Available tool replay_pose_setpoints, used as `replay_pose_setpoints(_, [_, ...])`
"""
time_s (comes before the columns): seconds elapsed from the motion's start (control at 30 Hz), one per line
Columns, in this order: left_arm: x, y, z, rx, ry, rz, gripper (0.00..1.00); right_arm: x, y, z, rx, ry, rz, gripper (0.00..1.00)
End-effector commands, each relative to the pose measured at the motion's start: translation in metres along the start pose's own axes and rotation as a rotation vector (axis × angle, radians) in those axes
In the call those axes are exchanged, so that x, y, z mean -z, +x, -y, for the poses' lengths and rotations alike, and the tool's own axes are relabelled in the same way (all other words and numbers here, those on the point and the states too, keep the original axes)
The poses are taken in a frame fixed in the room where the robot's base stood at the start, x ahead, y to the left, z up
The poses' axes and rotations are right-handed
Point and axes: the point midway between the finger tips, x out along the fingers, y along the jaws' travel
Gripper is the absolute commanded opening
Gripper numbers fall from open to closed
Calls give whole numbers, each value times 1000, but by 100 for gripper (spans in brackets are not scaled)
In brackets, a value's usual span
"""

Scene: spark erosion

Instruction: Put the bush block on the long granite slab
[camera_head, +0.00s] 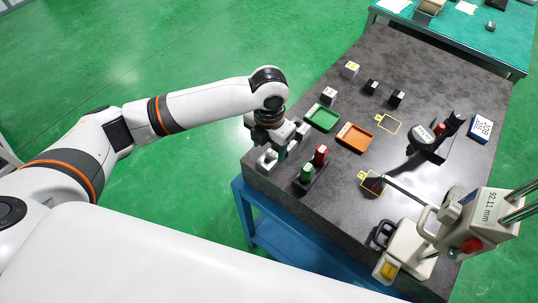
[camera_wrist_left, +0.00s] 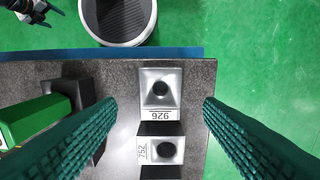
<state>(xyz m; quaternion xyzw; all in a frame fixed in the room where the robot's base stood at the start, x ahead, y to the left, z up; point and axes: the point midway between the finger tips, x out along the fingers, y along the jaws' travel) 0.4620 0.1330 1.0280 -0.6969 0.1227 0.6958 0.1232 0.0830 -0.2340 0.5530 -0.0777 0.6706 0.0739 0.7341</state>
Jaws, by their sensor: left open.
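Two small silver blocks with round dark bores stand near the granite edge in the left wrist view. One is labelled 926 (camera_wrist_left: 161,82) and the other 752 (camera_wrist_left: 165,152); I cannot tell which is the bush block. Beside my left gripper in the head view are one silver block (camera_head: 267,158) and another (camera_head: 301,131). My left gripper (camera_head: 281,150) is open above them; in the left wrist view its green ribbed fingers (camera_wrist_left: 160,108) stand on either side, apart from the blocks. The dark granite top (camera_head: 400,65) covers the table; no separate long slab is clear.
A black stand with green and red parts (camera_head: 313,166) is right of the gripper. Beyond are a green tray (camera_head: 322,118), an orange tray (camera_head: 355,137) and several small blocks. A height gauge (camera_head: 470,235) stands at the front right. A bin (camera_wrist_left: 118,40) stands off the table.

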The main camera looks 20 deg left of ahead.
Motion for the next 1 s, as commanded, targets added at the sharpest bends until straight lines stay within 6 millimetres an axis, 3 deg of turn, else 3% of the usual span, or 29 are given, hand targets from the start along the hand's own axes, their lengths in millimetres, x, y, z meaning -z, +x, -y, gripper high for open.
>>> replay_pose_setpoints(0.2, [1,-44,0,1,1,-5,61,0,15,0,0,0,2,74])
replay_pose_setpoints(0.4, [0,-67,0,0,-1,-1,61,0,19,0,0,0,2,74])
replay_pose_setpoints(1.0, [0,-72,0,-1,0,1,61,0,18,0,0,0,3,74])
